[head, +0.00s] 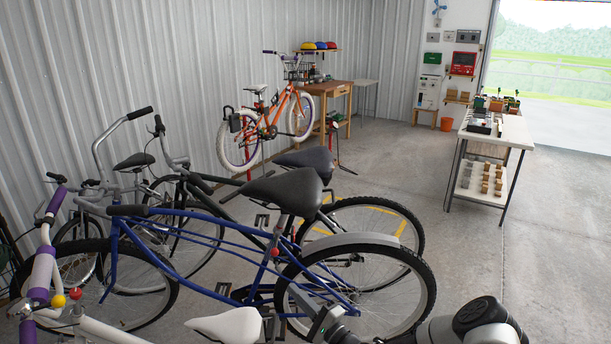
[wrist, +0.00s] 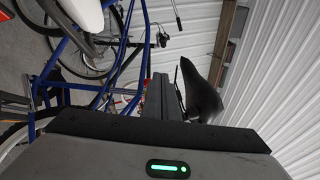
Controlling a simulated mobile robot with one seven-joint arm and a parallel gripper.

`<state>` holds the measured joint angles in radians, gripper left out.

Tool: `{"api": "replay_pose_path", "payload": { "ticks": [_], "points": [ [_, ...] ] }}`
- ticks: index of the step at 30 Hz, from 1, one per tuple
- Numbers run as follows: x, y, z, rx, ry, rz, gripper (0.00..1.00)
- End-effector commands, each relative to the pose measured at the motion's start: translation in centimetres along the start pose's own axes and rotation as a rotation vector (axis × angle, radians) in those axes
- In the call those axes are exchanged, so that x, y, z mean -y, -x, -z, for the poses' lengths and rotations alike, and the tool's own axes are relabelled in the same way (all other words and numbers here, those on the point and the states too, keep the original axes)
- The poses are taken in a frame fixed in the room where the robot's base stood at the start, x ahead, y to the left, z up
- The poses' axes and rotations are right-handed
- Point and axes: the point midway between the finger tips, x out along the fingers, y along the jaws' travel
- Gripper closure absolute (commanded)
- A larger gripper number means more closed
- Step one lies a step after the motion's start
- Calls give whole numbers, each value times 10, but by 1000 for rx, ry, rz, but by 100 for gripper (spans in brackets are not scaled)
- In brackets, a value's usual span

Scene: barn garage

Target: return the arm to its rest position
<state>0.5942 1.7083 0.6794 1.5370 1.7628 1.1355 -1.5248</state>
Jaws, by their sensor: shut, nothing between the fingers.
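My arm (head: 470,322) comes in at the bottom right of the head view. My gripper (head: 326,322) is low in the picture, in front of the rear wheel of the blue bicycle (head: 190,255). I cannot tell whether it touches the wheel. In the wrist view my gripper's fingers (wrist: 158,96) are together, with nothing visible between them. Blue frame tubes (wrist: 107,62) show to their left and a black saddle (wrist: 202,92) to their right.
Several bicycles crowd the left, including one with a white saddle (head: 226,325). An orange bicycle (head: 268,120) and a wooden workbench (head: 331,88) stand at the back. A white table (head: 516,132) stands at the right. The concrete floor (head: 445,225) between is clear.

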Motion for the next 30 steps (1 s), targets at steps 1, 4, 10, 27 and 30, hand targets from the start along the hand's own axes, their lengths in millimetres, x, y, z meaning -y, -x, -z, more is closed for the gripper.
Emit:
{"api": "replay_pose_path", "payload": {
  "ticks": [1, 4, 10, 27, 30],
  "points": [
    [21, -10, -20, 99, 35, -32, 100],
    [49, -17, -65, 292, 87, -122, 100],
    [91, -1, -140, 604, 201, -368, 100],
    [216, 143, -224, 798, 684, -1202, 100],
    [244, 172, -228, 726, 783, -1315, 100]
  ]
}}
